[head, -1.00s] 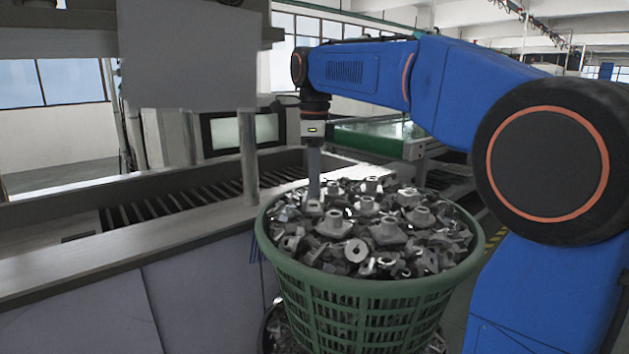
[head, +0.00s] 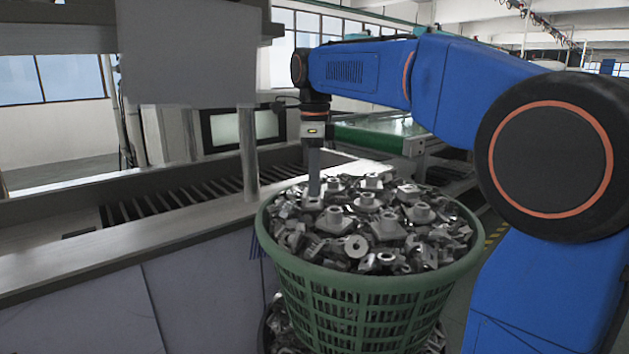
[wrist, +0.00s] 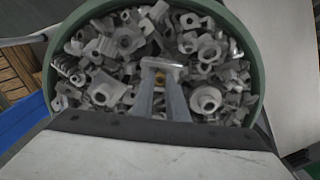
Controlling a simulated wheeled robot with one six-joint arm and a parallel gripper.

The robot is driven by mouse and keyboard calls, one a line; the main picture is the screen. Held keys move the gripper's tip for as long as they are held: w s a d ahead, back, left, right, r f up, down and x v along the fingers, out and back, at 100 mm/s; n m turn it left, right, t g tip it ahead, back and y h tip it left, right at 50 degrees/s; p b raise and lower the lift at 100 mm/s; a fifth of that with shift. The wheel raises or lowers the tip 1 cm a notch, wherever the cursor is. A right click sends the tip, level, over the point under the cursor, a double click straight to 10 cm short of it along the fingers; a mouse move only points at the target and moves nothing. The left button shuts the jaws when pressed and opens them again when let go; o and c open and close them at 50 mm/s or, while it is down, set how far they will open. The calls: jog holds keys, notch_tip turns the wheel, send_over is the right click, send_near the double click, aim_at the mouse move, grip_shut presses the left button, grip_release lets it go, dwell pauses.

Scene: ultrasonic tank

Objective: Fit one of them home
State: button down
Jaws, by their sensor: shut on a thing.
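Many grey metal castings (head: 362,224) fill a green plastic basket (head: 365,300) to the brim; most have a flat flange and a round hub with a hole. In the head view my gripper (head: 314,196) points straight down at the left back part of the heap. In the wrist view my gripper (wrist: 162,70) reaches over the middle of the heap, its narrow fingers shut on a small grey metal part (wrist: 161,64) at their tips. This part lies at heap level; I cannot tell whether it is clear of the castings around it.
A tank (head: 110,228) with a roller bed (head: 170,200) runs along the left, its metal rim close to the basket. A post (head: 249,160) and a grey panel (head: 190,55) stand above it. A green conveyor (head: 375,137) lies behind. More castings sit below the basket.

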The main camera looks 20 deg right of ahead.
jog(key=c, duration=1.7)
grip_release()
jog(key=shift+o, duration=0.2)
notch_tip(320, 180, up, 17)
jog(key=shift+r, duration=0.2)
